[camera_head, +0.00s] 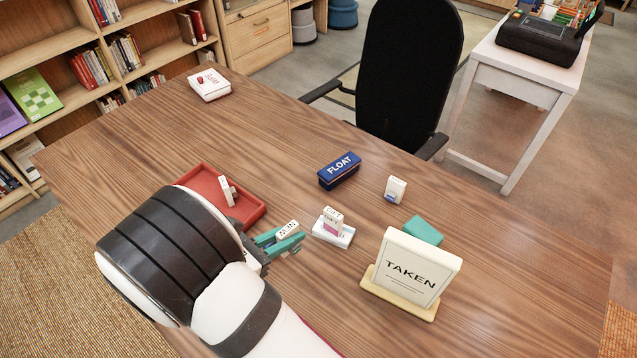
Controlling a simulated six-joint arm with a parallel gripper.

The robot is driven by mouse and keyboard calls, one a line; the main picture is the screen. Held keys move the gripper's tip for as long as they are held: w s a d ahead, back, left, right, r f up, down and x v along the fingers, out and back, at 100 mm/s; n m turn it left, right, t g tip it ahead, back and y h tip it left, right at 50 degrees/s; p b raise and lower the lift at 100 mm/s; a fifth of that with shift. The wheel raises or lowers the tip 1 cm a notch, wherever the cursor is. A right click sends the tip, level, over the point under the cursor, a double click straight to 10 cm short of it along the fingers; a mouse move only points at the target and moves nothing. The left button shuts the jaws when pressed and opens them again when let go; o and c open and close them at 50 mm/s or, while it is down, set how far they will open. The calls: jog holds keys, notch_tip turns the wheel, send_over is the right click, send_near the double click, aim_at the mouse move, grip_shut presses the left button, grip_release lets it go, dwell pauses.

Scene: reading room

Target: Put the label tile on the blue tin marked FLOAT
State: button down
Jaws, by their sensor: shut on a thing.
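The blue tin marked FLOAT (339,173) stands on the wooden table, its lettered lid facing up and nothing on it. My gripper (280,242), with teal fingers, is shut on a small white label tile (288,230) with dark lettering too small to read surely. The gripper is left of and nearer than the tin, apart from it. My arm hides part of the table and of the red tray. Other small white tiles show: one leans in the red tray (258,214), and one with a blue end (396,187) stands right of the tin.
A white and pink lettered piece (333,220) stands on a white base (334,235) between gripper and sign. A TAKEN sign (414,268) stands on a yellow base, with a teal block (424,231) behind. A white box (209,85) lies far left. The table's far middle is clear.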

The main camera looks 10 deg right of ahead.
jog(key=w+d+r+n+y, duration=0.1)
jog(key=w+d+r, duration=0.2)
jog(key=w+d, duration=0.75)
jog(key=w+d+r, duration=0.2)
jog(key=w+d, duration=0.7)
jog(key=d, duration=0.2)
jog(key=shift+t, duration=0.4)
jog(key=w+a+f, duration=0.2)
jog(key=a, duration=0.1)
jog(key=w+a+f, duration=0.2)
jog(key=a, duration=0.1)
jog(key=w+a+f, duration=0.2)
jog(key=a, duration=0.1)
jog(key=shift+w+a+f, duration=0.1)
jog(key=shift+w+f, duration=0.1)
send_over(331, 170)
notch_tip(331, 170, down, 4)
jog(key=shift+f, duration=0.1)
jog(key=c, duration=0.8)
grip_release()
jog(key=shift+f, duration=0.1)
